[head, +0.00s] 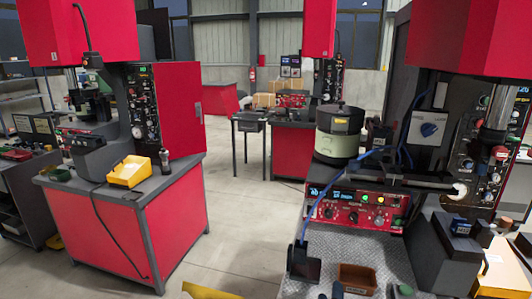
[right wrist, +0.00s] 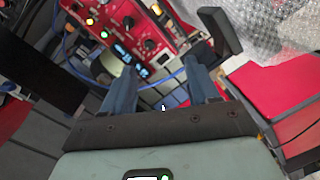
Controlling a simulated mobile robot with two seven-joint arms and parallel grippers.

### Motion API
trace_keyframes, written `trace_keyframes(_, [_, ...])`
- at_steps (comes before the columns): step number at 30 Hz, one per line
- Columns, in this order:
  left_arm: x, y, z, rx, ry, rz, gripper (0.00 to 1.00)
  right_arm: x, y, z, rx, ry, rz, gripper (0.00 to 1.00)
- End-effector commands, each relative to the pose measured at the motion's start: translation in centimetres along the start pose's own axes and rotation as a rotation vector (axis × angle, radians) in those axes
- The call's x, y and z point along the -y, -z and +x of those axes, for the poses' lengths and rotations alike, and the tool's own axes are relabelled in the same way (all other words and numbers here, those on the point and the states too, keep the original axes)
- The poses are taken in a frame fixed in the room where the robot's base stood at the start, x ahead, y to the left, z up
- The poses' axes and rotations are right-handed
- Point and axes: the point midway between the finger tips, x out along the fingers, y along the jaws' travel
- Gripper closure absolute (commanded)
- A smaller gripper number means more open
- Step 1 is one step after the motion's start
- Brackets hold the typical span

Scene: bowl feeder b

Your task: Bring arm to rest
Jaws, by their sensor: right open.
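My right gripper (head: 366,292) shows only in small part at the bottom edge of the head view, its fingertips low in front of the machine bench. In the right wrist view my right gripper (right wrist: 157,70) has its two blue-grey fingers wide apart, with nothing between them. The fingers point toward the red control panel (right wrist: 120,25) with its knobs and displays. This panel (head: 358,210) also shows in the head view, below the bowl feeder (head: 338,145). My left gripper is not seen.
A metal tread-plate bench top (head: 340,248) holds a brown bin (head: 357,277) and a black block (head: 303,264) at the blue hose (head: 325,198). A press (head: 432,128) stands at right. A red workstation (head: 120,225) with a yellow bin (head: 130,171) stands left; the floor between is clear.

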Motion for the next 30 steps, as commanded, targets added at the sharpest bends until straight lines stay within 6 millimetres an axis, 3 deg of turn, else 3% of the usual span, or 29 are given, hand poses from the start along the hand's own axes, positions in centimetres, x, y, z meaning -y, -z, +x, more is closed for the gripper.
trace_keyframes(1, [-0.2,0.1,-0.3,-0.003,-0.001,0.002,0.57,1.4,-2.8,0.3,0.057,0.040,0.009,0.40])
trace_keyframes(4, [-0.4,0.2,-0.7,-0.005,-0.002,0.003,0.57,4.8,-8.0,0.0,0.167,0.130,0.041,0.40])
trace_keyframes(8, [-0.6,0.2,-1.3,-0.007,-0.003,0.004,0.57,9.9,-15.6,-2.0,0.341,0.265,0.104,0.40])
trace_keyframes(12, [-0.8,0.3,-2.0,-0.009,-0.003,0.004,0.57,15.4,-23.5,-6.8,0.560,0.422,0.208,0.40])
trace_keyframes(14, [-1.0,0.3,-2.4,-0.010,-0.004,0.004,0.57,17.7,-26.3,-9.7,0.661,0.491,0.266,0.40])
trace_keyframes(18, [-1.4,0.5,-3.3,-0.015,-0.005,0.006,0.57,22.6,-30.7,-18.1,0.912,0.659,0.442,0.40])
trace_keyframes(21, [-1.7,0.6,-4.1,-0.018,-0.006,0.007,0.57,25.2,-31.3,-24.4,1.086,0.775,0.598,0.40])
trace_keyframes(24, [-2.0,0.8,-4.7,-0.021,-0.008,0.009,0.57,26.7,-29.9,-29.6,1.221,0.876,0.750,0.40])
trace_keyframes(27, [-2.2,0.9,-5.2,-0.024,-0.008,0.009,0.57,27.3,-27.8,-33.0,1.315,0.952,0.879,0.40])
trace_keyframes(30, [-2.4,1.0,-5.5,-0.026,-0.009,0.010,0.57,27.4,-26.0,-34.9,1.369,1.003,0.968,0.40])
